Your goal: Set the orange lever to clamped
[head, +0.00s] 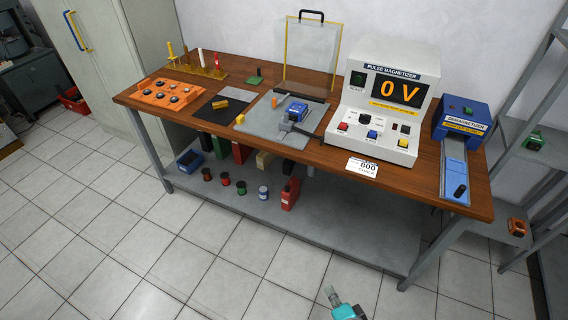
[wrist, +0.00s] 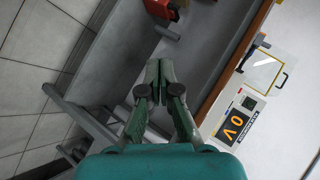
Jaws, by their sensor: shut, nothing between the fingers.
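A small upright orange piece (head: 274,102), which looks like the orange lever, stands on the grey plate (head: 262,132) on the bench. It is too small to tell its setting. A blue block (head: 297,110) sits on the same plate, to its right. My gripper (head: 331,292) is low in front of the bench, over the floor and far from the lever. In the wrist view my gripper (wrist: 160,68) has its fingers together and holds nothing. The lever does not show in the wrist view.
The pulse magnetizer (head: 385,105) reads 0 V and stands right of the plate. A clear yellow-edged shield (head: 312,60) stands behind. A blue demagnetizer (head: 460,122) is at the right end. An orange tray (head: 167,95) is at left. The lower shelf (head: 330,222) holds several spools and blocks.

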